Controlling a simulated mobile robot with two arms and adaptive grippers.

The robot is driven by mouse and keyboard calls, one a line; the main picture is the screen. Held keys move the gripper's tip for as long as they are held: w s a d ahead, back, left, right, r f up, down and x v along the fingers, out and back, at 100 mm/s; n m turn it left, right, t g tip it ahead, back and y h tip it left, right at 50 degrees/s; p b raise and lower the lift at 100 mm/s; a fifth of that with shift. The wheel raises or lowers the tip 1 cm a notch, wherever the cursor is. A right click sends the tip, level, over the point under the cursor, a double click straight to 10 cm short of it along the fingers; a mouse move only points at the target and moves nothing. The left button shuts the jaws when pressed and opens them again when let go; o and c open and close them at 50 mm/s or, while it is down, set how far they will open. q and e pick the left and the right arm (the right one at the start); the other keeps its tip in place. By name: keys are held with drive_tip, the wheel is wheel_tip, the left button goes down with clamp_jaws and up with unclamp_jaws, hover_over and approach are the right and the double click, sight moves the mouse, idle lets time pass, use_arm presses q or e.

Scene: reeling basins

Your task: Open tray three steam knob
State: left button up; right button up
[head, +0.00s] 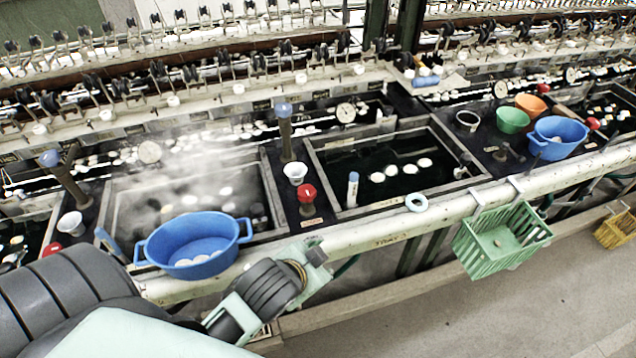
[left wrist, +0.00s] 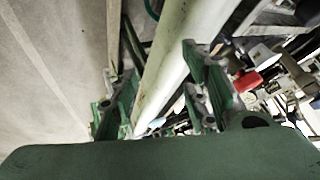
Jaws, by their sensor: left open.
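A red knob (head: 306,192) stands on the dark panel between the steaming basin and the middle basin (head: 392,207). A label on the front rail below the middle basin seems to read "TRAY 3". My left gripper (head: 315,256) is at the front rail, below and in front of this knob, apart from it. In the left wrist view the left gripper (left wrist: 160,100) is open, with the pale rail pipe (left wrist: 172,62) showing between its fingers. A red knob (left wrist: 247,80) shows there, right of the fingers. My right gripper is not in view.
A blue tub (head: 193,262) sits at the front of the steaming basin, left of my gripper. A white cup (head: 296,172) stands behind the knob. A green basket (head: 500,240) hangs from the rail (head: 450,207). Other red knobs (head: 592,123) are along the panels.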

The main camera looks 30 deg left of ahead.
use_arm(q)
drive_tip(key=w+d+r+m+t+h, duration=0.25)
drive_tip(key=w+r+m+t, duration=0.45)
drive_tip(key=r, duration=0.4)
drive_tip(key=w+d+r+m+t+h, duration=0.2)
drive_tip(key=w+d+r+m+t, duration=0.3)
drive_tip(key=w+r, duration=0.55)
drive_tip(key=s+d+r+m+g+h, duration=0.2)
drive_tip(key=d+r+m+g+h, duration=0.15)
drive_tip(key=d+m+h, duration=0.6)
drive_tip(key=s+d+r+m+g+h, duration=0.1)
drive_tip(key=d+r+m+g+h, duration=0.3)
drive_tip(key=m, duration=1.1)
drive_tip(key=m+g+y, duration=1.3)
drive_tip(key=m+y, duration=0.4)
drive_tip(key=m, duration=0.1)
hover_over(308, 188)
drive_tip(key=shift+t, duration=0.25)
drive_tip(key=f, duration=1.1)
drive_tip(key=d+f, duration=0.1)
drive_tip(key=f, duration=0.5)
drive_tip(key=shift+f, duration=0.1)
drive_tip(key=shift+a, duration=0.4)
drive_tip(key=shift+s+f, duration=0.1)
drive_tip(key=shift+f, duration=0.25)
wheel_tip(308, 188, down, 7)
drive_tip(key=shift+r+p, duration=0.1)
drive_tip(key=shift+p, duration=1)
